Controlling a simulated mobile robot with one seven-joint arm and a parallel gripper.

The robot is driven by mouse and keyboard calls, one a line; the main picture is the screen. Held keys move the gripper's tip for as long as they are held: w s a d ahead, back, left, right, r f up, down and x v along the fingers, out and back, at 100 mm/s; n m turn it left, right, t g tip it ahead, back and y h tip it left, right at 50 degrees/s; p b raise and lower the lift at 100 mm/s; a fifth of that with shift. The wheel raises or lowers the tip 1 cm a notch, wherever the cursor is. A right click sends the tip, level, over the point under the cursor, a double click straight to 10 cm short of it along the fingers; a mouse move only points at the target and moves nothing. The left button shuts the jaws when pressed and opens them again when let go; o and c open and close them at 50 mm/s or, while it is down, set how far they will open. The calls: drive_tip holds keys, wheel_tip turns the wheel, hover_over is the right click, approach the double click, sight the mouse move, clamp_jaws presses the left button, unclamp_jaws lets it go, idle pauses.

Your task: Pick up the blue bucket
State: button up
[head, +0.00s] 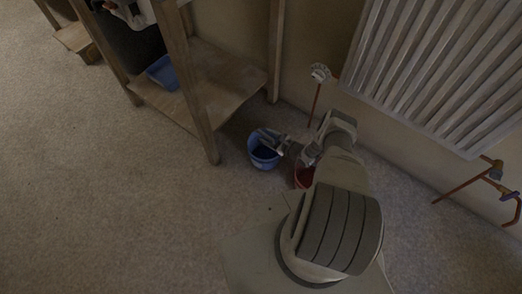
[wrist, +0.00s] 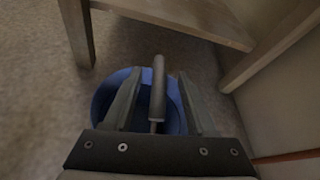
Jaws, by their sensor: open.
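The blue bucket (head: 259,159) stands on the floor beside a wooden post, open side up. My gripper (head: 268,139) is over its rim and hides part of it. In the wrist view the bucket (wrist: 102,100) lies beneath my gripper (wrist: 160,75), whose two fingers stand apart across its opening. A dark grey rod-like handle (wrist: 158,88) shows between the fingers, with gaps on both sides. I cannot tell whether it is part of the bucket or a tool in it.
A wooden shelf unit (head: 222,85) holding a blue tub (head: 163,72) stands at the left. A radiator (head: 440,65) with pipes is on the wall. The floor at the left is clear.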

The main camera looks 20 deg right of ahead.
drive_tip(key=shift+w+a+f, duration=0.1)
drive_tip(key=shift+w, duration=0.1)
clamp_jaws()
idle(0.3)
idle(1.2)
